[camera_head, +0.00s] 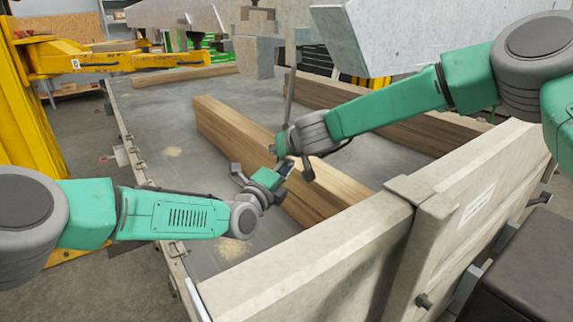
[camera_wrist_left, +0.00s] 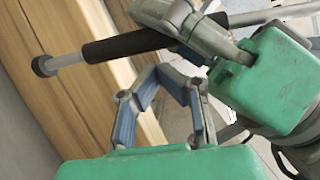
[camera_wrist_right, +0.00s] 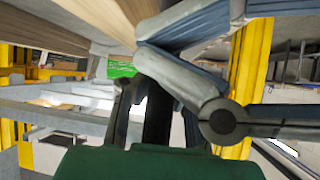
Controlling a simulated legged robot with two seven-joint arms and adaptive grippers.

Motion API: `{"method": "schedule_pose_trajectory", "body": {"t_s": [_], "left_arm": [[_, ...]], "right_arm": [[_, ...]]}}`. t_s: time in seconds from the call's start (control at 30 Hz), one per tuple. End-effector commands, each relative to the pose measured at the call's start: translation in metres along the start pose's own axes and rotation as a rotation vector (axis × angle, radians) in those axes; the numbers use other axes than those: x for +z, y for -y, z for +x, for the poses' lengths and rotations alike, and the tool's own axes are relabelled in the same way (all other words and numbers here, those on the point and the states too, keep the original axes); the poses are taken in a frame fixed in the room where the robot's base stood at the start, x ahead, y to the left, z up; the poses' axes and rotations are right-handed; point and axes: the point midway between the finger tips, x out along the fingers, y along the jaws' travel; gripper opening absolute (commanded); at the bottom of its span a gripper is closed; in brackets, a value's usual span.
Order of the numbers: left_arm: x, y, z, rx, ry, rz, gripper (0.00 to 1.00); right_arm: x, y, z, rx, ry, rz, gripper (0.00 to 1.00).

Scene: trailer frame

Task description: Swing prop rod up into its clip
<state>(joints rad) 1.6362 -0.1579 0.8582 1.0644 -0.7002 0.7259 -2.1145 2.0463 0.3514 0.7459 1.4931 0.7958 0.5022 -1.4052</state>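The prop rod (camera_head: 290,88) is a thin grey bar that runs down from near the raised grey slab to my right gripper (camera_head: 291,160). In the left wrist view it has a black sleeve (camera_wrist_left: 125,43) and a black end cap (camera_wrist_left: 43,66). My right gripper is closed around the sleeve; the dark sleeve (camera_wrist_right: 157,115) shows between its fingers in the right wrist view. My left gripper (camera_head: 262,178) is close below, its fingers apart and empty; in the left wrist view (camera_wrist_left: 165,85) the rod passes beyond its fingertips. I cannot make out the clip.
A wooden beam (camera_head: 225,125) lies on the grey trailer bed (camera_head: 185,110) behind the grippers. Another beam (camera_head: 415,130) lies at right. Pale side walls (camera_head: 315,255) stand in front. A yellow lift arm (camera_head: 120,62) is at left. Grey slabs (camera_head: 400,35) overhang the bed.

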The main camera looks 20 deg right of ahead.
Motion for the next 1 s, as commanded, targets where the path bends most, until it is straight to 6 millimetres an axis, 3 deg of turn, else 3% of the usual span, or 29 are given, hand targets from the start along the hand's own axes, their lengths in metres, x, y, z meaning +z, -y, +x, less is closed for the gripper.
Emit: {"method": "schedule_pose_trajectory", "body": {"t_s": [0.63,1.0], "left_arm": [[0.007,-0.005,0.003,-0.001,-0.001,0.024,0.00],[0.024,0.000,0.008,-0.050,0.006,0.108,0.00]], "right_arm": [[0.000,0.004,0.000,-0.008,0.001,-0.001,0.00],[0.000,0.004,-0.001,-0.008,0.001,-0.001,0.00]]}}
